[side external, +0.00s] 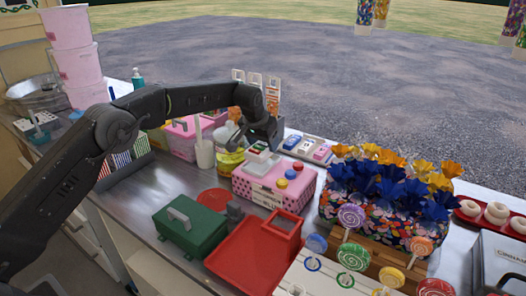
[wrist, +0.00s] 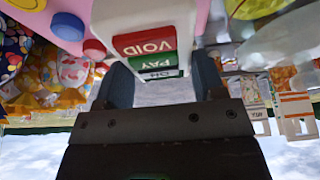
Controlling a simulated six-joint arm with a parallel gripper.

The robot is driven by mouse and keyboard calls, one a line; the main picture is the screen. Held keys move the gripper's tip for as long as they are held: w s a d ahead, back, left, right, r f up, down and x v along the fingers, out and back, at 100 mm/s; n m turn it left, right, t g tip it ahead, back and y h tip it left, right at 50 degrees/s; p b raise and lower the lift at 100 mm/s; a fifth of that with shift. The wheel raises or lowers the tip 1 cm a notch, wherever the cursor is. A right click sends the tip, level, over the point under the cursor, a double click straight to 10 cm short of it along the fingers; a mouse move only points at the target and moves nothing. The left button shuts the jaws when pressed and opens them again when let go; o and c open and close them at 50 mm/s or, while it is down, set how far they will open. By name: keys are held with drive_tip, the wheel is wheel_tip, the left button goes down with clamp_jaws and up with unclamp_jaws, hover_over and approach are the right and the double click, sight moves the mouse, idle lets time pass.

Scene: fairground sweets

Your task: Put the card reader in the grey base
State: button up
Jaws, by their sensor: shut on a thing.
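The card reader (wrist: 130,18) is white, with a red VOID key, a green PAY key and another green key. My gripper (wrist: 160,78) is shut on its key end, one dark finger on each side. In the side external view, my gripper (side external: 261,140) holds the reader (side external: 257,153) over the back of a pink lidded box (side external: 270,184); I cannot tell whether they touch.
The green box (side external: 185,226) and red tray (side external: 236,264) stand in front. Blue and orange paper flowers (side external: 385,190) and lollipops (side external: 351,216) crowd the right. Small coloured devices (side external: 307,148) lie behind the pink box.

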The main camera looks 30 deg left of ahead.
sight(263, 152)
drive_tip(key=shift+f, duration=1.6)
drive_tip(key=shift+f, duration=0.15)
drive_tip(key=o, duration=1.1)
drive_tip(key=v, duration=1.2)
drive_tip(key=shift+r, duration=0.25)
